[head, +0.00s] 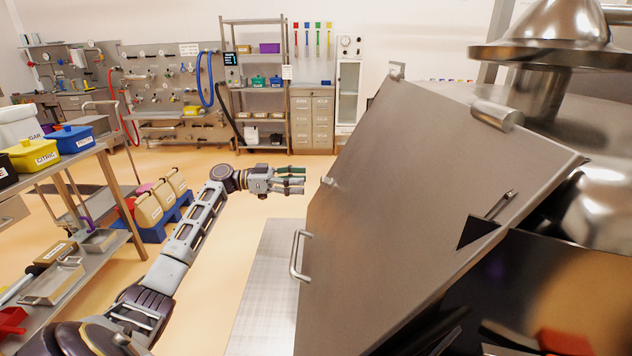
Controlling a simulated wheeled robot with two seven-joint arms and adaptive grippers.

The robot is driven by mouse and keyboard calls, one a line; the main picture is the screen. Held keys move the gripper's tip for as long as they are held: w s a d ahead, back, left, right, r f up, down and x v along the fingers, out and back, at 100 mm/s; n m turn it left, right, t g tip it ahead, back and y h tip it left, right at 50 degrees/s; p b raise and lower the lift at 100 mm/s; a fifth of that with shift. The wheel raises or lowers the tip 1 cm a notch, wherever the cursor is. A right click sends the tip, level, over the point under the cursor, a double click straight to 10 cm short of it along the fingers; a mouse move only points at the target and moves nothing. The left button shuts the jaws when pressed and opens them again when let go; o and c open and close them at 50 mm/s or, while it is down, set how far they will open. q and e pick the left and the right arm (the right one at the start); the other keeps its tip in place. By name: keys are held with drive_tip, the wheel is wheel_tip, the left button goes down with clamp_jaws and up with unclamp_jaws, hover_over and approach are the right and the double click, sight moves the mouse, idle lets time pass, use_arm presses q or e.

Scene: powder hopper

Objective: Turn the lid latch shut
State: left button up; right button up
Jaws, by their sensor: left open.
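The large flat steel lid (410,165) of the hopper fills the middle and right of the head view, seen at a slant. A bar handle (298,256) sticks out at its lower left. A small metal piece (328,181), perhaps the latch, sits at its left edge; its turn position is too small to tell. My left gripper (303,180) is open and empty, its fingers pointing right toward that piece, with a visible gap in the picture. My right gripper is not in view.
Hinge-like cylinders (497,115) line the lid's upper edge. Steel domes and pipework (550,45) stand behind at the right. A shelf cart with bins (75,139) stands left, with jugs (150,209) on a blue pallet. The floor between cart and hopper is mostly clear.

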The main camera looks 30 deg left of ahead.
sight(325, 181)
use_arm(q)
drive_tip(key=shift+x, duration=2.85)
drive_tip(key=shift+c, duration=0.5)
drive_tip(key=c, duration=0.9)
